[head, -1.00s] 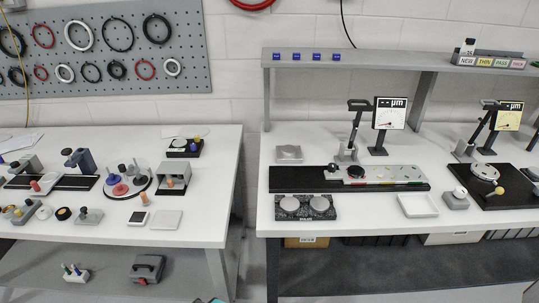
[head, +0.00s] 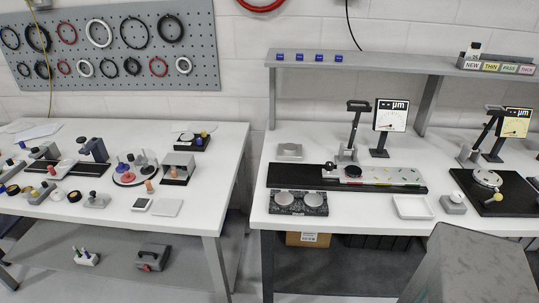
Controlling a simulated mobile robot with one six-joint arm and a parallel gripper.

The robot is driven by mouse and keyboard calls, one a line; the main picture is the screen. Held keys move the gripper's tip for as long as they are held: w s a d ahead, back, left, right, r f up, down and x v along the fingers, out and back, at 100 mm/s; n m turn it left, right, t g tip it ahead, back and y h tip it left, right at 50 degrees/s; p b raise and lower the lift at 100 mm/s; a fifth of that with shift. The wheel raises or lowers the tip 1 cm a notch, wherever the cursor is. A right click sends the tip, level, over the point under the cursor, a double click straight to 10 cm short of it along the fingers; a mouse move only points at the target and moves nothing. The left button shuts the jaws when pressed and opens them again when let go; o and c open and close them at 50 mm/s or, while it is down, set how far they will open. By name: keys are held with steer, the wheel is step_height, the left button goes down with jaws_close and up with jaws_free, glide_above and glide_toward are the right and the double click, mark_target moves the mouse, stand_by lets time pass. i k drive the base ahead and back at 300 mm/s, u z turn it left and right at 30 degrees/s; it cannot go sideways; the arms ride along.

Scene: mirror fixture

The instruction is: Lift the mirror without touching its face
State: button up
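I cannot tell for sure which thing is the mirror. Two round silvery discs lie side by side on a dark speckled block (head: 298,211), the left disc (head: 284,197) and the right disc (head: 312,198), near the front edge of the right bench. Another round silvery piece (head: 487,178) sits on a black plate (head: 515,205) further right, with a yellow knob beside it. My gripper is not in view.
The right bench (head: 365,218) also holds a long black rail (head: 290,177), a white tray (head: 412,207) and dial gauges (head: 390,115). A shelf (head: 380,61) spans its back. The left bench (head: 205,190) is crowded, with a floor gap between benches. A grey form covers the lower right.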

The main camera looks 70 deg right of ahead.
mark_target(289, 148)
steer(key=z, duration=0.65)
steer(key=k, duration=0.1)
steer(key=u, duration=1.95)
steer(key=k, duration=1.7)
steer(key=z, duration=1.15)
